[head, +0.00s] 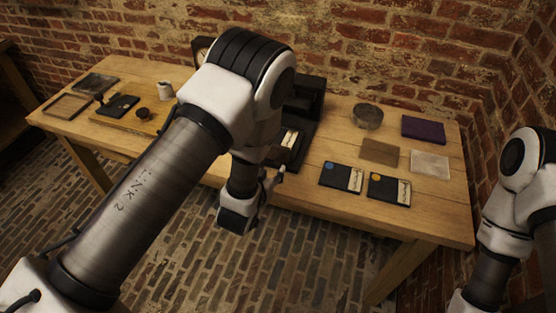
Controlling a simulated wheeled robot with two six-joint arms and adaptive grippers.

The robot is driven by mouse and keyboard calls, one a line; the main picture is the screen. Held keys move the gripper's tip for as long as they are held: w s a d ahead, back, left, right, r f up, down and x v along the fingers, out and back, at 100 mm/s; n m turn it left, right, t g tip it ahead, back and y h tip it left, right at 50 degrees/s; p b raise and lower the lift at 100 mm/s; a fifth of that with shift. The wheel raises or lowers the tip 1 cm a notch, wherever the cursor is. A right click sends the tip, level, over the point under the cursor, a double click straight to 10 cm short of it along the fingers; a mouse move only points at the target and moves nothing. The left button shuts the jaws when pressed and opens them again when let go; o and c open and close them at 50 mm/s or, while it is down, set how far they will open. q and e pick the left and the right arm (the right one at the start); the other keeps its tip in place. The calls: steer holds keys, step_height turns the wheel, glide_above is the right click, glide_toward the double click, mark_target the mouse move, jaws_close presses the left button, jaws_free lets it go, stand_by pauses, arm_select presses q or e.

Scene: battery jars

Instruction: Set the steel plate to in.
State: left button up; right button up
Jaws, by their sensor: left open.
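A pale grey, metallic-looking square plate (430,164) lies flat at the right of the table; I cannot tell if it is the steel plate. A black stand or device (305,105) stands mid-table, partly hidden behind my left arm, with a pale labelled piece (290,139) at its front. My left gripper (277,177) is open at the table's front edge, just in front of the black device. Its fingers are small and dark here, and I see nothing held. My right arm shows at the right edge, but its gripper is out of frame.
Two black cards, one with a blue dot (340,177) and one with a yellow dot (388,190), lie front right. Behind are a brown square (380,152), a round tin (367,116) and a purple block (423,129). A white cup (166,90) stands left.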

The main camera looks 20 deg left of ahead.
mark_target(281, 153)
arm_select(q)
steer(key=x, duration=0.2)
steer(key=d+x, duration=0.1)
steer(key=x, duration=0.1)
steer(key=shift+w+f, duration=0.1)
steer(key=shift+w, duration=0.2)
steer(key=shift+a, duration=0.25)
steer(key=shift+d, duration=0.1)
jaws_close()
steer(key=shift+w+f, duration=0.15)
steer(key=shift+w, duration=0.2)
steer(key=w+b, duration=0.1)
steer(key=w, duration=0.2)
steer(key=shift+w, duration=0.4)
arm_select(e)
steer(key=shift+w+d+f, duration=0.1)
steer(key=shift+d+f, duration=0.15)
steer(key=shift+f, duration=0.3)
arm_select(q)
steer(key=shift+s, duration=0.1)
jaws_free()
